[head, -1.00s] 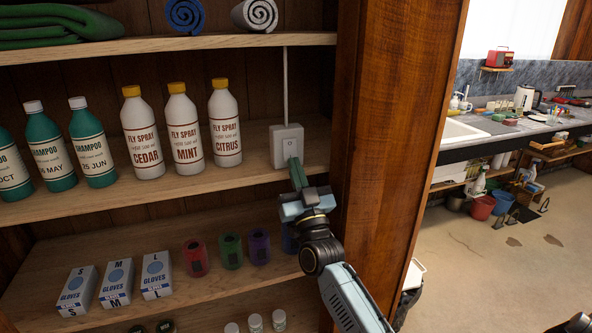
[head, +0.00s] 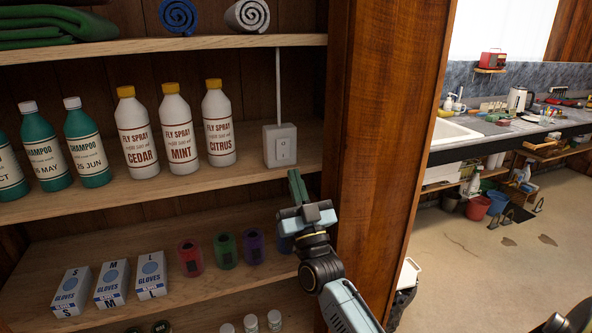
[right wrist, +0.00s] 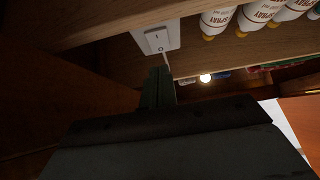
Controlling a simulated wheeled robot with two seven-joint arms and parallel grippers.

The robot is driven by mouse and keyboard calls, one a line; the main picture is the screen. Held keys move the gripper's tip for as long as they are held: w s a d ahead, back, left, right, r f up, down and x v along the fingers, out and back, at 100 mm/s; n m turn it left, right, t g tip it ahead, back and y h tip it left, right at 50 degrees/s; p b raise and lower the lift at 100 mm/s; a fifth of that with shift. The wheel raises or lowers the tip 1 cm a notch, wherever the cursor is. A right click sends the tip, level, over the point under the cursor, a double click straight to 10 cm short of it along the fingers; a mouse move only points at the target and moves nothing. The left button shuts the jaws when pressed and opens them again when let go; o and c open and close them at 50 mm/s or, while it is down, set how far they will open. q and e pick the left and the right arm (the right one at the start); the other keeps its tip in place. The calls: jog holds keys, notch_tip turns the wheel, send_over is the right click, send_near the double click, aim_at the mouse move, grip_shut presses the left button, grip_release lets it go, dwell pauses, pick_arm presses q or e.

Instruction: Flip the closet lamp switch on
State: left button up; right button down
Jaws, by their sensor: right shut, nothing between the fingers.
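The lamp switch (head: 280,146) is a white box with a rocker on the closet's back wall, right of the fly spray bottles; a pale cord runs up from it. Its rocker has a ring mark above and a line mark below. In the right wrist view the switch (right wrist: 159,37) appears inverted. My right gripper (head: 295,177) is shut and empty, its tips just below and in front of the switch, apart from it. Its fingers also show in the wrist view (right wrist: 158,76). A small bright light (right wrist: 205,78) glows there. My left gripper is not in view.
White fly spray bottles (head: 176,130) and green shampoo bottles (head: 86,143) stand left of the switch. A wooden side panel (head: 385,140) rises close to the right of my arm. Glove boxes (head: 110,284) and coloured cups (head: 225,250) fill the shelf below.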

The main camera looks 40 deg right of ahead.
jog(key=w+f+b+v, duration=0.1)
jog(key=b+v, duration=0.1)
jog(key=v, duration=0.7)
jog(key=shift+w+f, duration=0.15)
jog(key=shift+f, duration=0.05)
jog(key=shift+d, duration=0.1)
